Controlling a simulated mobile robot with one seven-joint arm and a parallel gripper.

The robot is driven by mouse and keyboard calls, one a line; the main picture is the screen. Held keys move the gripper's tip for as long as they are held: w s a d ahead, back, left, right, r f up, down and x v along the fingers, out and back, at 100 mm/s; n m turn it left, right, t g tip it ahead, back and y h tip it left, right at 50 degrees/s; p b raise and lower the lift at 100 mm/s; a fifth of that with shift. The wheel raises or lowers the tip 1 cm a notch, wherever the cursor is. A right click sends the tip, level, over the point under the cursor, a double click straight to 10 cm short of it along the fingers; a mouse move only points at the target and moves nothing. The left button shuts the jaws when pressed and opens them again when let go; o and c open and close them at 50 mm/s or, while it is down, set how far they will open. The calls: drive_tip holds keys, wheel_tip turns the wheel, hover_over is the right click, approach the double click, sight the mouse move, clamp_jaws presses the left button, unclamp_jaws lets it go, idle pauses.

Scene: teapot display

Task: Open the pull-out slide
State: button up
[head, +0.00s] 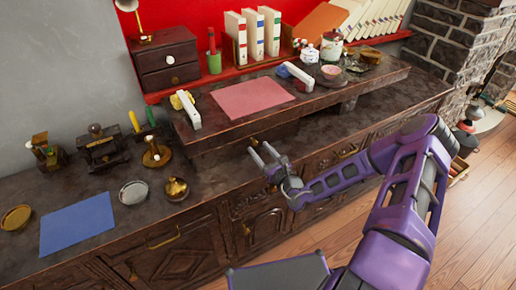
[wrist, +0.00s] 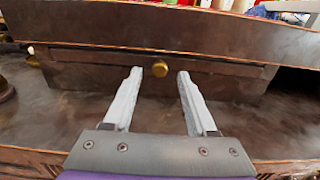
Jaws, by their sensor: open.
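The pull-out slide (wrist: 100,75) shows in the wrist view as a dark brown front panel under the raised shelf (wrist: 120,35). I cannot tell exactly how far the tips are from the knob. In the head view my gripper (head: 261,151) is in front of the raised shelf, above the counter; the knob cannot be made out there.
The dark counter (head: 225,190) runs below the shelf. A pink mat (head: 255,97), white blocks and a jar stand on the shelf. A blue mat (head: 77,222), brass dishes and small stands are on the left. The counter just in front of the slide is clear.

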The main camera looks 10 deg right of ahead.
drive_tip(key=shift+x, duration=1.05)
clamp_jaws()
idle(0.7)
